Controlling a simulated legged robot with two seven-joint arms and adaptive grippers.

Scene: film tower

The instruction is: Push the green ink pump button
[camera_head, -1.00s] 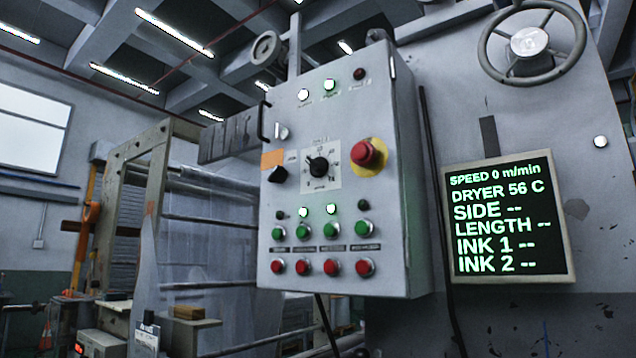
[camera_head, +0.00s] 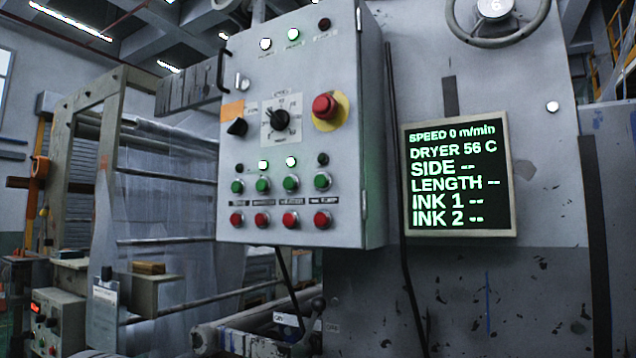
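A grey control box (camera_head: 345,190) is mounted on the machine at the picture's centre. Near its bottom is a row of green buttons: the leftmost (camera_head: 237,186), the second (camera_head: 262,184), the third (camera_head: 291,183) and the rightmost (camera_head: 322,181). A row of red buttons sits just below them. Small labels lie between the rows, too small to read, so I cannot tell which green button is the ink pump. Two lamps above the middle green buttons are lit; the outer two are dark. Neither gripper is in view.
A red emergency knob (camera_head: 325,106) on a yellow base juts from the box. A display (camera_head: 457,175) to the right reads SPEED 0 m/min, DRYER 56 C and dashes for INK 1 and INK 2. A handwheel (camera_head: 495,12) is above. Rollers with film stand left.

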